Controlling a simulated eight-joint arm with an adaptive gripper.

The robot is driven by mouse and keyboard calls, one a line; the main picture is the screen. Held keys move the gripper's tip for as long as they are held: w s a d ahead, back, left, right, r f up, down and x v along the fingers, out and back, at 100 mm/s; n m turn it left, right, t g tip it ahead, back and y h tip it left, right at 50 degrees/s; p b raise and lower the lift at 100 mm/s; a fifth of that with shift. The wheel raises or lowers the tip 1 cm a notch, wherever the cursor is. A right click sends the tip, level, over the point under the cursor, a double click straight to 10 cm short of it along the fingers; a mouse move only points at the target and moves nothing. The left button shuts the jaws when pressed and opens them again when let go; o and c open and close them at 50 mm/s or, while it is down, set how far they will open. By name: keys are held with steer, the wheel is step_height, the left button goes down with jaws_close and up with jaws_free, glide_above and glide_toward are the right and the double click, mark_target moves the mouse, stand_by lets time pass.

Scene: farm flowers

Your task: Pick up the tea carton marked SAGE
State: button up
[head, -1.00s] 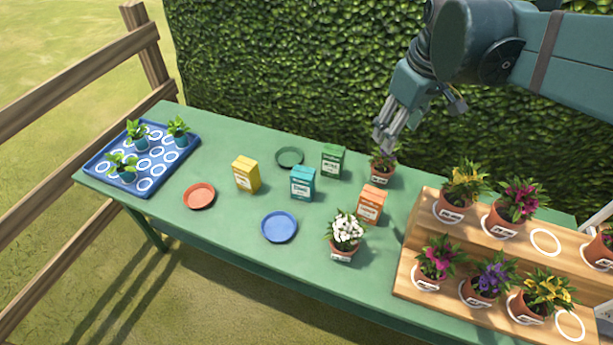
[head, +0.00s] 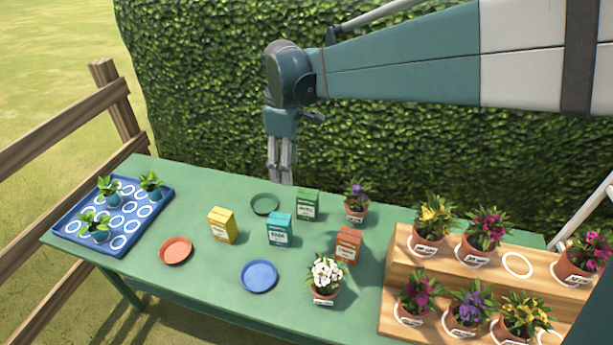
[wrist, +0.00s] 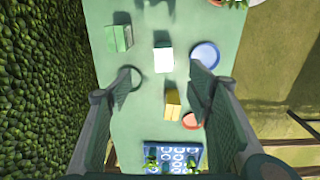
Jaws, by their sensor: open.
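Several tea cartons stand upright on the green table: a yellow one (head: 222,226), a teal one (head: 279,229), a green one (head: 307,205) and an orange one (head: 348,245). Their labels are too small for me to read surely, so I cannot tell which is marked SAGE. My gripper (head: 281,178) points down, open and empty, above the table's back edge behind the teal and green cartons. In the wrist view, the green carton (wrist: 118,38), a pale-topped carton (wrist: 163,63) and the yellow carton (wrist: 172,104) lie below my open fingers (wrist: 160,80).
Green (head: 265,197), red (head: 176,257) and blue (head: 259,289) saucers lie around the cartons. A blue seedling tray (head: 70,228) is at left. A white-flowered pot (head: 324,297) and a purple-flowered pot (head: 356,215) stand near the orange carton. A wooden stepped stand (head: 400,262) holds flowerpots; a hedge is behind.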

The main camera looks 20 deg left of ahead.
mark_target(279, 219)
steer(key=shift+n, duration=0.5)
steer(key=a+f, duration=0.1)
steer(key=f, duration=0.6)
steer(key=a+f, duration=0.1)
steer(key=f, duration=0.7)
steer(key=a+f, duration=0.1)
steer(key=f, duration=0.7)
steer(key=shift+s+a+f, duration=0.15)
steer(key=shift+a, duration=0.15)
steer(key=shift+f, duration=0.2)
steer(key=shift+f, duration=0.15)
steer(key=shift+f, duration=1.15)
steer(key=shift+f+b, duration=0.75)
steer(key=shift+f, duration=1.9)
